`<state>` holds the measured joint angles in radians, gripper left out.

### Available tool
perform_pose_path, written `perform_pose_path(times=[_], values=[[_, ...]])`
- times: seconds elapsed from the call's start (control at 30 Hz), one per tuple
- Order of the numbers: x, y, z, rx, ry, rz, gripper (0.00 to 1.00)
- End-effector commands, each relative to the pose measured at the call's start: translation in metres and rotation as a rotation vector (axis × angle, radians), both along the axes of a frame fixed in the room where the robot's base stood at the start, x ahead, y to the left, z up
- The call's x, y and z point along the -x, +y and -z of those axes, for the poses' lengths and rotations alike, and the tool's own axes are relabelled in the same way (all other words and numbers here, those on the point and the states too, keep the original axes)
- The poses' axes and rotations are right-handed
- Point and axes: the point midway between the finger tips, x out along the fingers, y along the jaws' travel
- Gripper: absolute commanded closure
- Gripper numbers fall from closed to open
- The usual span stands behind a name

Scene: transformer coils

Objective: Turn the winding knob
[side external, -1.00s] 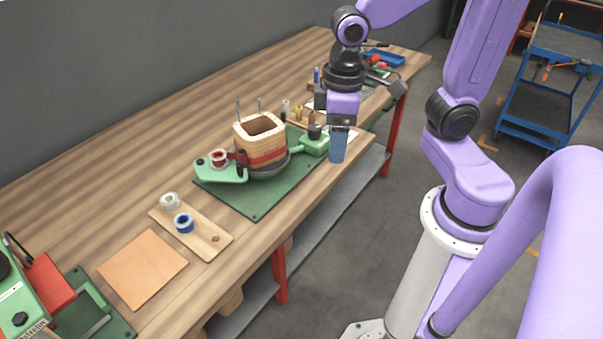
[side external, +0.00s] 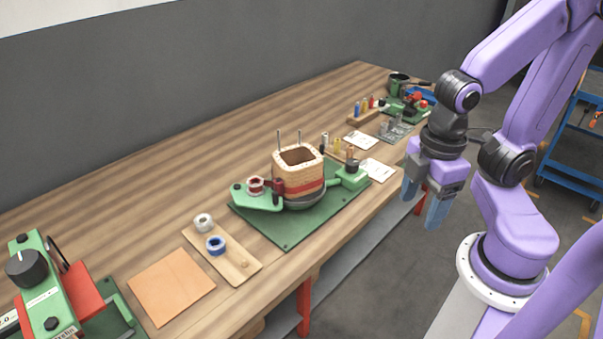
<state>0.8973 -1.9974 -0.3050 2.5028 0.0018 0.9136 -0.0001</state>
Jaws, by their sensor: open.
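The winding fixture stands on a green base plate (side external: 290,236) at the bench's front edge. It carries a square wooden coil former (side external: 300,168) with a dark red band and two upright pins. To its right is a green block with a small dark knob (side external: 352,164) on top, which I take for the winding knob. To its left a green arm (side external: 256,199) holds a red-rimmed spool (side external: 256,186). My gripper (side external: 424,206) is open and empty, its blue fingers pointing down, to the right of the knob and apart from it, seemingly beyond the bench's front edge.
A wooden board (side external: 236,262) holds a white spool (side external: 203,222) and a blue spool (side external: 215,245). A tan sheet (side external: 171,286) lies nearby. A green and red device with a large black knob (side external: 27,268) stands at left. Cards and small parts crowd the far right.

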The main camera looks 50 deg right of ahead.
Motion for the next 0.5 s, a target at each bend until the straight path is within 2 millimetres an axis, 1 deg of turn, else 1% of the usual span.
perform_pose_path(times=[0.17, 0.27, 0.37, 0.5], values=[[-0.004, 0.001, -0.001, 0.000, 0.000, 0.006, 0.32], [-0.016, 0.003, -0.003, 0.002, 0.000, 0.024, 0.32], [-0.038, 0.005, -0.006, 0.006, 0.000, 0.053, 0.32], [-0.079, 0.003, -0.010, 0.010, -0.001, 0.097, 0.32]])
